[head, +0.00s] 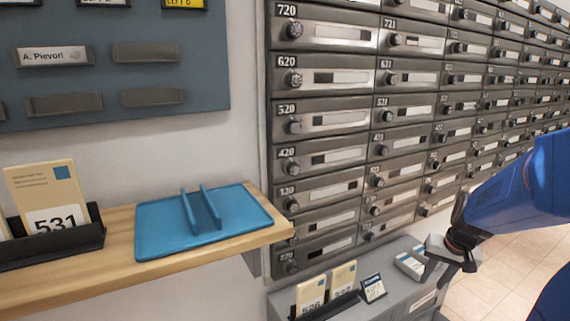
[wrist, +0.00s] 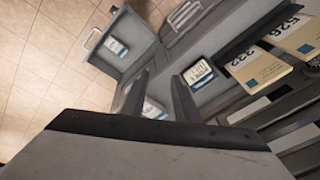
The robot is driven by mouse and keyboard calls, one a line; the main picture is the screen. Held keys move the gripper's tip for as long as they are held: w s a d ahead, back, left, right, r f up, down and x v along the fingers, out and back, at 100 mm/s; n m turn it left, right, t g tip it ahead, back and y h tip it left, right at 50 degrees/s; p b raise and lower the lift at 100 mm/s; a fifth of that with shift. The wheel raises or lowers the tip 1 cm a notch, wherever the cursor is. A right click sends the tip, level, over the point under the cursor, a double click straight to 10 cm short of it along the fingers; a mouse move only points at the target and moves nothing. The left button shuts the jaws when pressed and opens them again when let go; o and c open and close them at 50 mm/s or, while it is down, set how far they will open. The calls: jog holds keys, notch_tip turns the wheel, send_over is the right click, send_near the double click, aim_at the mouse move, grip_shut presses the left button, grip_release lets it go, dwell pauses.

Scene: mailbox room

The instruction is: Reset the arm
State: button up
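My gripper (head: 452,252) is at the right of the head view, at the end of my blue arm, above the right part of the low grey cabinet. In the wrist view my gripper (wrist: 160,95) shows two dark fingers spread apart, with nothing held between them. A small white-and-blue card (wrist: 198,74) lies beyond the right finger, apart from it.
A wall of numbered mailboxes (head: 330,120) stands behind. The low grey cabinet (head: 400,297) carries a dark holder with envelopes (head: 342,277) and small cards (head: 373,288). At left, a wooden shelf (head: 110,285) bears a blue tray (head: 160,235). Tiled floor (head: 510,260) is open at right.

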jog(key=s+a+r+n+t, duration=0.1)
jog(key=s+a+r+n, duration=0.2)
jog(key=s+a, duration=0.6)
jog(key=s+a+r+n+t, duration=0.1)
jog(key=s+a+r+n, duration=0.2)
jog(key=s+a+r, duration=0.3)
jog(key=s+a, duration=0.3)
jog(key=a, duration=0.1)
jog(key=shift+s, duration=0.15)
